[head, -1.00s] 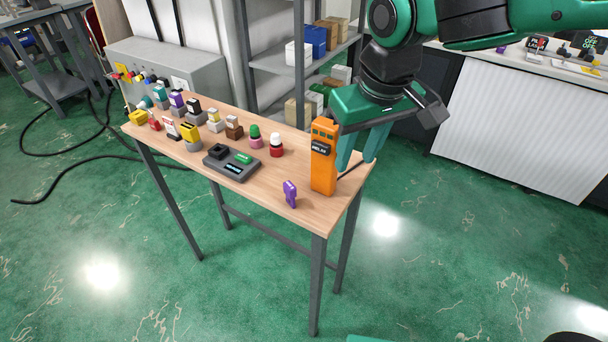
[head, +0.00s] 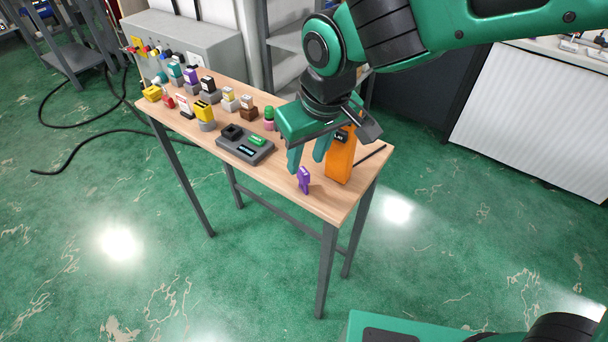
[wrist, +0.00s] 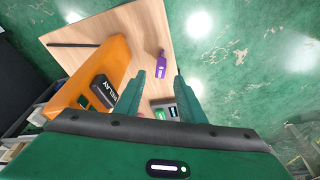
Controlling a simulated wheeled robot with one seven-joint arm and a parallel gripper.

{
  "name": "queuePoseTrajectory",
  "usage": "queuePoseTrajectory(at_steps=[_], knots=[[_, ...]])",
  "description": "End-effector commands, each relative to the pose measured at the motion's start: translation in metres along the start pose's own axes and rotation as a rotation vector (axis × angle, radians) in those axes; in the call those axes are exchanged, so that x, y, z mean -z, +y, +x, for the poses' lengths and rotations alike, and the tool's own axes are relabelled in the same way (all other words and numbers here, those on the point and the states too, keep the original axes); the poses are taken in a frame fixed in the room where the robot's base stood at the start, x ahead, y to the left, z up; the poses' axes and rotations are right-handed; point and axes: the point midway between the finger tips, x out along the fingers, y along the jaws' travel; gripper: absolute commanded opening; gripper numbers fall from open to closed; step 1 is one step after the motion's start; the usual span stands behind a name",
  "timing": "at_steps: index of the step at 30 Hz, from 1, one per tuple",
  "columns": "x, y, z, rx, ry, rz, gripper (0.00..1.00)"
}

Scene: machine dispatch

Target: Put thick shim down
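My gripper (head: 307,164) is above the near right part of the table, fingers pointing down. In the wrist view its two fingers (wrist: 161,78) are apart with nothing held between them. A small purple piece (head: 303,180) stands upright on the table just below and in front of the fingertips. It also shows in the wrist view (wrist: 161,63), past the fingertips and in line with the gap. A thin black bar (head: 369,156) lies flat near the table's right end, and also shows in the wrist view (wrist: 72,45). I cannot tell which piece is the thick shim.
A tall orange relay block (head: 340,160) stands right beside the gripper. A grey device with a small screen (head: 245,147) and several coloured parts, such as a yellow one (head: 204,112), fill the left of the wooden table (head: 335,205). The near right corner is clear.

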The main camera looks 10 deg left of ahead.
Motion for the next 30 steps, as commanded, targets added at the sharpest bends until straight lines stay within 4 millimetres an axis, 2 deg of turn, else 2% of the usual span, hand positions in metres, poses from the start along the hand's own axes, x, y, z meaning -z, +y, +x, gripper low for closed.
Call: queuePoseTrajectory(at_steps=[3, 7, 17, 19, 22, 30], knots=[[-0.005, 0.001, 0.019, -0.001, -0.006, 0.0, 0.36], [-0.005, 0.001, 0.035, 0.0, -0.005, -0.001, 0.36], [-0.004, 0.001, 0.042, 0.0, -0.002, 0.0, 0.36], [-0.004, 0.001, 0.042, 0.0, -0.002, 0.0, 0.24], [-0.004, 0.001, 0.042, 0.0, -0.002, 0.0, 0.0], [-0.004, 0.001, 0.042, 0.0, -0.001, 0.0, 0.0]])
